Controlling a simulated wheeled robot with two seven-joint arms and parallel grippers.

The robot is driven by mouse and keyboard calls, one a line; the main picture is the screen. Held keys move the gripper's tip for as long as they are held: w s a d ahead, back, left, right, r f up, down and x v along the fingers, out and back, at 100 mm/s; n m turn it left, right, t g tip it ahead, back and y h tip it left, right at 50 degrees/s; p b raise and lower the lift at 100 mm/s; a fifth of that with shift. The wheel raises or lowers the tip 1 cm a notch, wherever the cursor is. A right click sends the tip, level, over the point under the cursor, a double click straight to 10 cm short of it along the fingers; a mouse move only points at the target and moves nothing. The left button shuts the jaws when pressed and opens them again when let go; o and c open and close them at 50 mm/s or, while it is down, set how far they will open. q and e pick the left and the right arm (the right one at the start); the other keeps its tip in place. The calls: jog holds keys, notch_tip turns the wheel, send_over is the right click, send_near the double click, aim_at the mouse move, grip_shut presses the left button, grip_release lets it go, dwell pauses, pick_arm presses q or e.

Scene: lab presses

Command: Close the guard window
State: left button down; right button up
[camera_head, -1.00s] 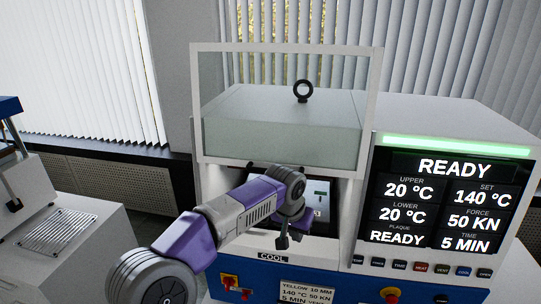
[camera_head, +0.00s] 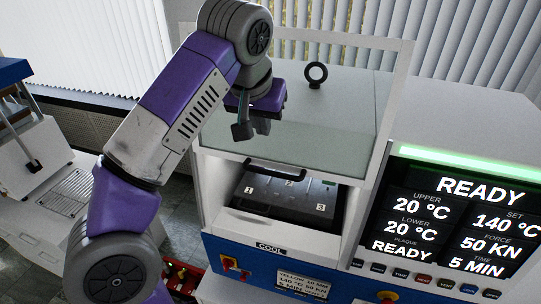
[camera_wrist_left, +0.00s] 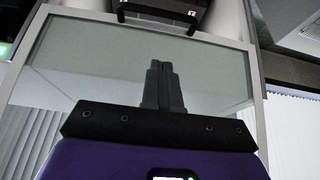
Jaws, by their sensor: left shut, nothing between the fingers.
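The guard window (camera_head: 330,145) is a clear pane in a white frame on the press. It is raised, with an open gap below it. A dark bar handle (camera_head: 285,170) runs along its lower edge; a dark bar also shows at the top of the left wrist view (camera_wrist_left: 160,12). My left gripper (camera_head: 250,128) is shut and empty, fingers down, in front of the pane and above the handle. It also shows in the left wrist view (camera_wrist_left: 160,84) against the pane. Contact with the pane cannot be told. My right gripper is not in view.
Below the window, a dark plate with numbered marks (camera_head: 285,192) sits inside the press. The display panel (camera_head: 445,215) with a green light strip stands at the right, with buttons beneath. A second machine (camera_head: 40,150) stands at the left. A ring (camera_head: 315,75) shows above the pane.

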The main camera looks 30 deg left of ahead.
pick_arm(q)
jog(key=b, duration=0.2)
send_over(267, 174)
jog(key=w, duration=0.1)
notch_tip(267, 174, down, 7)
jog(key=f, duration=0.3)
jog(key=shift+s+f, duration=0.15)
jog(key=shift+s, duration=0.2)
jog(key=shift+s+f+b, duration=0.15)
jog(key=shift+f+b, duration=0.1)
jog(key=shift+b, duration=0.05)
jog(key=shift+f, duration=0.35)
